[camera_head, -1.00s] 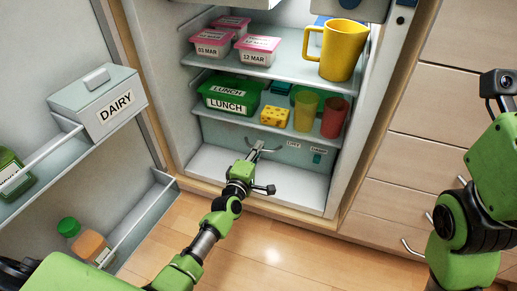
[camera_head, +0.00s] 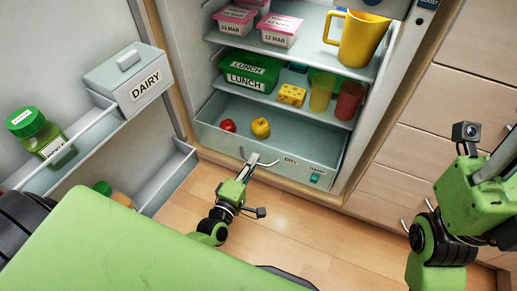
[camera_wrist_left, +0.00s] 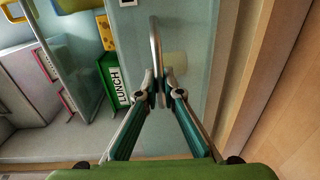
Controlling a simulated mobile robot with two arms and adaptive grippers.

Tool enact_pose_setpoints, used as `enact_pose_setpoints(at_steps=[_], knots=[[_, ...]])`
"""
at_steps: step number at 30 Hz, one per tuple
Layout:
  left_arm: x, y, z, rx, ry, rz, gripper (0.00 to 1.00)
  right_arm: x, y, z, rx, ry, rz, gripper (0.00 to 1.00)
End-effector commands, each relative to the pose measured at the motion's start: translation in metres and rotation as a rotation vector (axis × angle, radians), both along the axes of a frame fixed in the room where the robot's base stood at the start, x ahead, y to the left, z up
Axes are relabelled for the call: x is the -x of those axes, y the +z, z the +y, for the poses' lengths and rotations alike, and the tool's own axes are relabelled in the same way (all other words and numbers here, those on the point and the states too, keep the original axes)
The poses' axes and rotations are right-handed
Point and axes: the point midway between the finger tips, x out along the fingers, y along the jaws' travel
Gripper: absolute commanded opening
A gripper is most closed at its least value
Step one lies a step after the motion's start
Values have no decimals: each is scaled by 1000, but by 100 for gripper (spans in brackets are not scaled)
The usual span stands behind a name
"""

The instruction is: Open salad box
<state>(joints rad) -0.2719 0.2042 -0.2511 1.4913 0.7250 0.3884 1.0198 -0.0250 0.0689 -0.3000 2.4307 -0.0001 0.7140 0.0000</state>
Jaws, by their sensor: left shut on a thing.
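The salad box is the clear drawer (camera_head: 215,139) at the bottom of the fridge. It is pulled partly out, and a red tomato-like item (camera_head: 228,125) and a yellow pepper-like item (camera_head: 261,127) show inside. My left gripper (camera_head: 250,164) is at the front of the drawer, shut on its metal handle (camera_head: 267,164). In the left wrist view the fingertips (camera_wrist_left: 160,88) close on the handle bar (camera_wrist_left: 155,45). My right arm shows at the right edge of the head view, but its gripper is out of frame.
Above the drawer, a shelf holds a green lunch box (camera_head: 249,75), cheese (camera_head: 291,95) and two cups. A yellow jug (camera_head: 356,40) and pink-lidded tubs (camera_head: 281,31) stand higher. The open fridge door (camera_head: 165,120) with a dairy box (camera_head: 128,78) is at left. Wooden floor in front is clear.

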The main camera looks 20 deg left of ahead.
Motion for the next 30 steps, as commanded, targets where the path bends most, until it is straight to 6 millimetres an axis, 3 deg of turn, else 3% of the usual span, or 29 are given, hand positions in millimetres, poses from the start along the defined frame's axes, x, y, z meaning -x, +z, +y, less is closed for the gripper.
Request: enact_pose_setpoints(at_steps=[15, 18, 30], knots=[[9, -1, 0, -1, 0, 1, 0, -1, -2, 0, -1, 1, 11, 40], [9, -1, 0, -1, 0, 1, 24, -1, -2, 0, -1, 1, 11, 40], [14, 0, 0, -1, 0, 0, 24, 0, -1, -1, 0, 0, 6, 40]])
